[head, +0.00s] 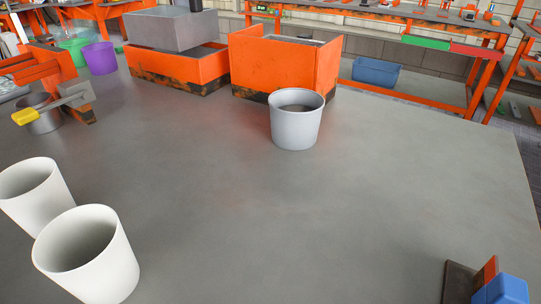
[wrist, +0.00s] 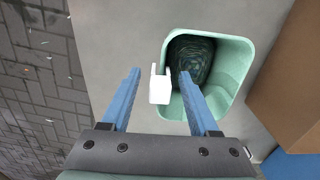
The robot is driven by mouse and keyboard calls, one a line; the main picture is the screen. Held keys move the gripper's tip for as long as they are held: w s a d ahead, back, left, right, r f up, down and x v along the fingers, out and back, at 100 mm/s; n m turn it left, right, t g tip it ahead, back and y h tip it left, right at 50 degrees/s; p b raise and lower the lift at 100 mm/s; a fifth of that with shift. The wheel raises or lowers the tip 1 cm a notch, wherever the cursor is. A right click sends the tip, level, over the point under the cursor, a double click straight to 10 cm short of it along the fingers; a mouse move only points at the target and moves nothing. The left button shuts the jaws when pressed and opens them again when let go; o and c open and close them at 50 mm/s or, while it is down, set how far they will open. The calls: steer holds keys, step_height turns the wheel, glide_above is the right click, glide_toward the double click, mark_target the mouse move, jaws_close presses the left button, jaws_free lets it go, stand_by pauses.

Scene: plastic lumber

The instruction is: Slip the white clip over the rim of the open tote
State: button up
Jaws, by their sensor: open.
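In the wrist view, the open tote (wrist: 240,62) is mint green, seen from above, with a dark patterned patch inside it. The small white clip (wrist: 160,88) is at the tote's left rim, with its notched end pointing up in the picture. It overlaps the rim in this view; I cannot tell whether the rim sits inside its slot. My gripper (wrist: 160,74) has blue fingers spread apart, one on each side of the clip, with visible gaps to both. The right finger overlaps the tote's opening. The head view shows neither my gripper nor the clip.
A brown box (wrist: 290,75) stands close to the tote's right side. A pale surface edge and paved floor (wrist: 35,80) lie left. In the head view, white buckets (head: 88,255), a grey bucket (head: 296,125) and orange boxes (head: 285,65) stand on a grey table with a clear middle.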

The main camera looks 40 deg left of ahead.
step_height(320, 180, up, 13)
steer(key=p, duration=0.7)
steer(key=shift+s+f, duration=0.1)
